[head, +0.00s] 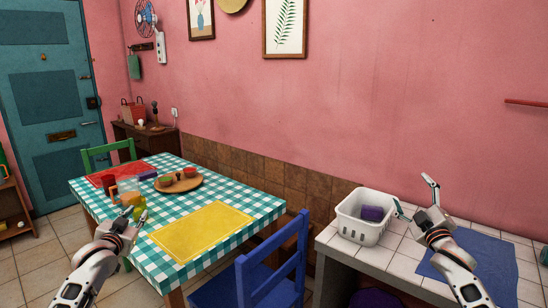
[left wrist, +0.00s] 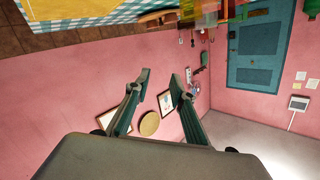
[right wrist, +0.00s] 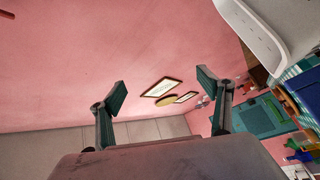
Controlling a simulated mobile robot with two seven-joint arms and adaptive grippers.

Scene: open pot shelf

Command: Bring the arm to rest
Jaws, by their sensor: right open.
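My left arm comes in from the lower left in the head view, with its gripper (head: 133,213) over the near left side of the checked table. In the left wrist view its fingers (left wrist: 160,77) are partly apart with nothing between them. My right arm comes in from the lower right in the head view, with its gripper (head: 415,194) above the tiled counter, beside the white basket (head: 362,235). In the right wrist view its fingers (right wrist: 162,80) are wide apart and empty.
The checked table (head: 262,204) holds a yellow mat (head: 202,232), a red mat (head: 110,174) and a round wooden tray (head: 190,185) with small bowls. A blue chair (head: 272,266) stands between table and counter. A blue mat (head: 490,263) lies on the counter (head: 340,247). A purple item (head: 373,213) is in the basket.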

